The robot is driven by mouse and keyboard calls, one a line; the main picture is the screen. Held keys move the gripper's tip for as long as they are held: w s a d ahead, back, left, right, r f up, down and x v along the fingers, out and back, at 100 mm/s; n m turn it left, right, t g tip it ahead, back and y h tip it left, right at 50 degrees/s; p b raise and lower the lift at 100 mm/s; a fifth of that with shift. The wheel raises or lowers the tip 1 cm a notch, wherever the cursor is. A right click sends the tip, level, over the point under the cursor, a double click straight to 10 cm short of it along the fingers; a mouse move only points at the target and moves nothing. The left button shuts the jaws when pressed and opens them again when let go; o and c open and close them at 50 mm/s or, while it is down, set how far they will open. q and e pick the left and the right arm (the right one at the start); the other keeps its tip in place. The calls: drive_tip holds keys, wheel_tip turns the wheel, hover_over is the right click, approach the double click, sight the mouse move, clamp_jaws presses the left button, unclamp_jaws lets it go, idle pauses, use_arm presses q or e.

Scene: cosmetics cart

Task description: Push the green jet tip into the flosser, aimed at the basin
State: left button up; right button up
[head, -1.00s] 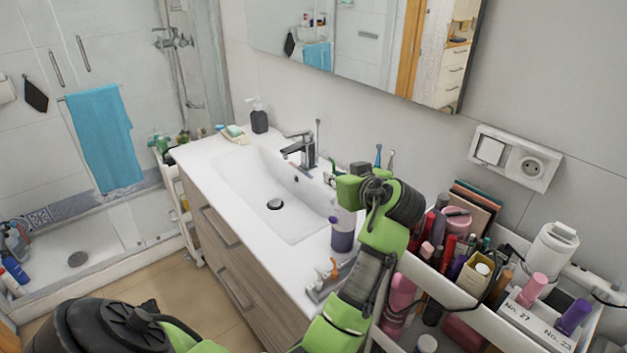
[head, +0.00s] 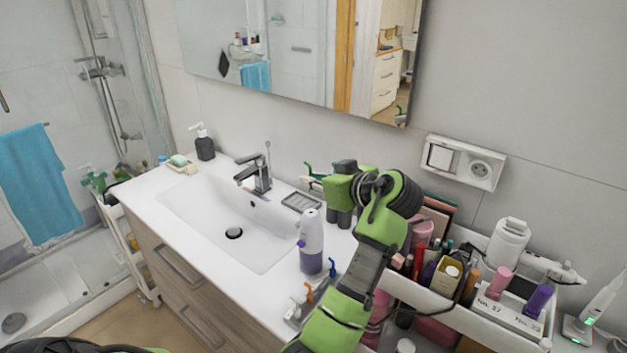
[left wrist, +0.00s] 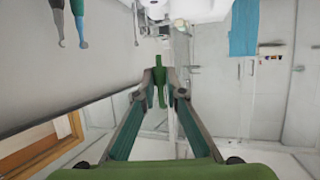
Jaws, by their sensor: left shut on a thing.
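The green jet tip (left wrist: 160,84) is between the two fingertips of my left gripper (left wrist: 160,92) in the left wrist view, and the gripper is shut on it. In the head view my left gripper (head: 317,180) is partly hidden behind my own wrist, near the wall at the back of the counter; a bit of green tip (head: 308,167) shows there. The flosser (head: 311,242), white above with a purple lower part, stands upright on the counter in front of the gripper, apart from it. The basin (head: 225,228) lies to its left. My right gripper is out of view.
An orange tip (head: 309,292) and a blue tip (head: 333,267) stand at the counter's front, close to my arm. A crowded cosmetics cart (head: 470,308) stands to the right. The mirror (head: 300,50) hangs above.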

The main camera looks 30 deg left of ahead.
sight(314, 214)
use_arm(q)
drive_tip(key=shift+d+f+b, duration=0.1)
drive_tip(key=shift+f+b, duration=0.45)
drive_tip(key=shift+f, duration=0.35)
drive_tip(key=shift+f+b, duration=0.65)
drive_tip(key=shift+f, duration=0.25)
drive_tip(key=shift+f+b, duration=0.45)
drive_tip(key=shift+f, duration=0.35)
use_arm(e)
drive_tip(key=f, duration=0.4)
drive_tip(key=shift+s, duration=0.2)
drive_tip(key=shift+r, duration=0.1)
use_arm(q)
drive_tip(key=shift+b, duration=0.3)
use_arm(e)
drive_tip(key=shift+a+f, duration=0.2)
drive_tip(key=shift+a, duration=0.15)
use_arm(q)
drive_tip(key=shift+f, duration=0.3)
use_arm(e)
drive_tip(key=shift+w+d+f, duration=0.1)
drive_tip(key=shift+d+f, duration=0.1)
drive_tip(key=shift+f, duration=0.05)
use_arm(q)
drive_tip(key=shift+f+b, duration=0.9)
drive_tip(key=shift+f, duration=0.05)
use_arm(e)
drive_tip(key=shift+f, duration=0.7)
